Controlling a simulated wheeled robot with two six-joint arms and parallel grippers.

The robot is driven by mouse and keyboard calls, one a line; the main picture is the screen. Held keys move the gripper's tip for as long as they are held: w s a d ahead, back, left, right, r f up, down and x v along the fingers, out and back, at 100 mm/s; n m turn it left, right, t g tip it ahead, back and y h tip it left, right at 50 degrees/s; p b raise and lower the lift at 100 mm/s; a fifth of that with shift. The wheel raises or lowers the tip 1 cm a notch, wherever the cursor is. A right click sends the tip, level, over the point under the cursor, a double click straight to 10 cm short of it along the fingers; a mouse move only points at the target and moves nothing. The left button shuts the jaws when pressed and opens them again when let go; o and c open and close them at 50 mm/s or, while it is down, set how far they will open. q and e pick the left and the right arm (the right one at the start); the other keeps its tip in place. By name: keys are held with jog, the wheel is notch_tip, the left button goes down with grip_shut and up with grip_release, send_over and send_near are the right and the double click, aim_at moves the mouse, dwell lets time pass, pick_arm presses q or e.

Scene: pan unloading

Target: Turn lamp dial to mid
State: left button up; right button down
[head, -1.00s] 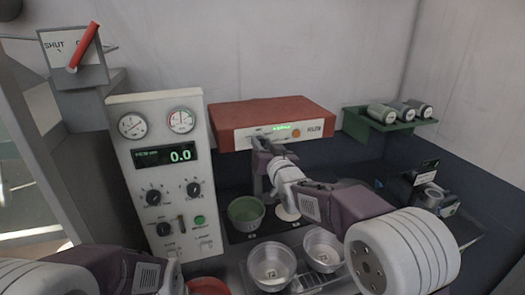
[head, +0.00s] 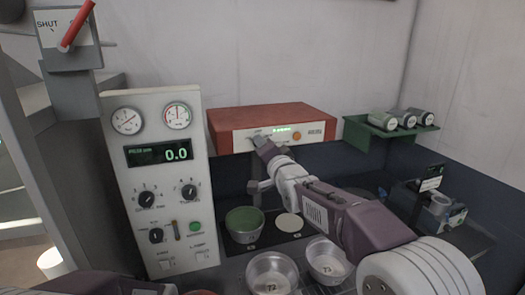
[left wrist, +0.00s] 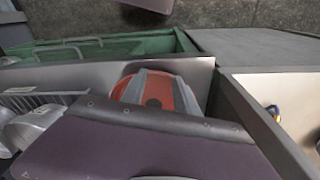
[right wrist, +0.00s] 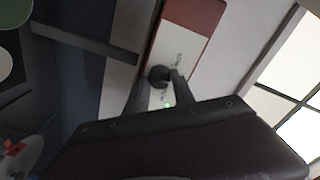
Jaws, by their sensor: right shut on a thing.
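The lamp unit is a red-topped box (head: 270,120) with a pale front, a small green display and an orange button, on the back wall. My right gripper (head: 258,143) is at the left part of its front. In the right wrist view the dark round dial (right wrist: 158,75) sits between the fingertips of my right gripper (right wrist: 161,79), which is shut on it. The dial's pointer and its marks are mostly hidden or too small to read. My left gripper (left wrist: 153,85) shows in the left wrist view with its fingers apart, above a red round object (left wrist: 150,92).
A white instrument panel (head: 160,180) with gauges, knobs and a 0.0 display stands left of the lamp. Below are a green bowl (head: 245,222) and two metal pans (head: 271,272) (head: 326,258). A green shelf (head: 385,130) with several jars hangs at right.

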pick_arm(q)
jog(key=shift+f, duration=0.2)
pick_arm(e)
jog(key=shift+m, duration=0.3)
jog(key=c, duration=1.1)
grip_release()
jog(key=shift+d, duration=0.1)
pick_arm(q)
jog(key=shift+s, duration=0.1)
pick_arm(e)
jog(key=shift+f, duration=0.1)
